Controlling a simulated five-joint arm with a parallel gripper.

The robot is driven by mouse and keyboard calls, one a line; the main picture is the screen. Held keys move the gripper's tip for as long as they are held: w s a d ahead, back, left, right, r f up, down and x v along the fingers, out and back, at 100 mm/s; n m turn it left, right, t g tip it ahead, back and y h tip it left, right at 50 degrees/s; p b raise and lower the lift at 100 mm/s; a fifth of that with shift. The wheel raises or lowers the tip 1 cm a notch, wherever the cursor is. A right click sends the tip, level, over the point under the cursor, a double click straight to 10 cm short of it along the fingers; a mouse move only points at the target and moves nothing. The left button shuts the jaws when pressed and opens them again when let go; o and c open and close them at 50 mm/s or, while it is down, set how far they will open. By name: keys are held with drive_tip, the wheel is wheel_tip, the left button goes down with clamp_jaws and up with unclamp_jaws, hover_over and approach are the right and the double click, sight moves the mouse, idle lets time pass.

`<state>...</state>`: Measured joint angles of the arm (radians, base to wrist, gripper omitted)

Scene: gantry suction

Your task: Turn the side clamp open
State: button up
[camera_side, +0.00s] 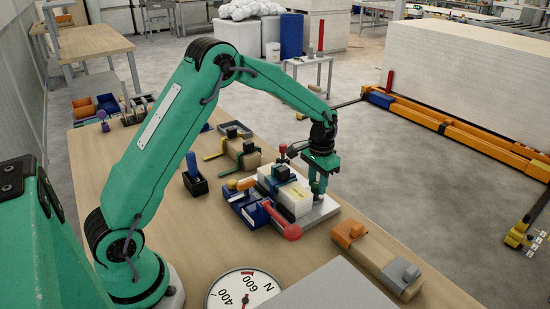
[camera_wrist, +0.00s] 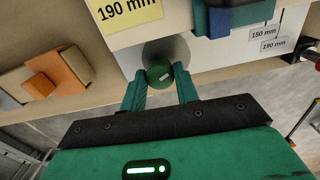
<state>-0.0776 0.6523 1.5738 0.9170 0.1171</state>
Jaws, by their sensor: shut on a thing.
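My gripper (camera_side: 318,190) points down at the right side of the fixture on the bench. In the wrist view my gripper (camera_wrist: 160,85) has its two green fingers on either side of a round green knob (camera_wrist: 158,74), shut on it. A grey disc (camera_wrist: 167,50) shows behind the knob. The knob sits beside the block with the yellow "190 mm" label (camera_wrist: 128,8). In the side view the pale blocks (camera_side: 295,199) lie on a light grey plate (camera_side: 322,213), and my fingers hide the knob. I cannot tell how far the side clamp is turned.
A red lever (camera_side: 285,225) sticks out at the front of the fixture, and a red ball handle (camera_side: 283,148) stands behind it. A wooden block with orange and grey pieces (camera_side: 375,260) lies to the right. A dial (camera_side: 244,291) is in front.

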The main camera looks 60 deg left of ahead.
sight(317, 184)
drive_tip(key=m, duration=0.5)
drive_tip(key=shift+a, duration=0.15)
idle(0.4)
drive_tip(key=o, duration=0.7)
drive_tip(key=shift+r, duration=0.1)
wheel_tip(317, 184, up, 7)
drive_tip(key=shift+r, duration=0.3)
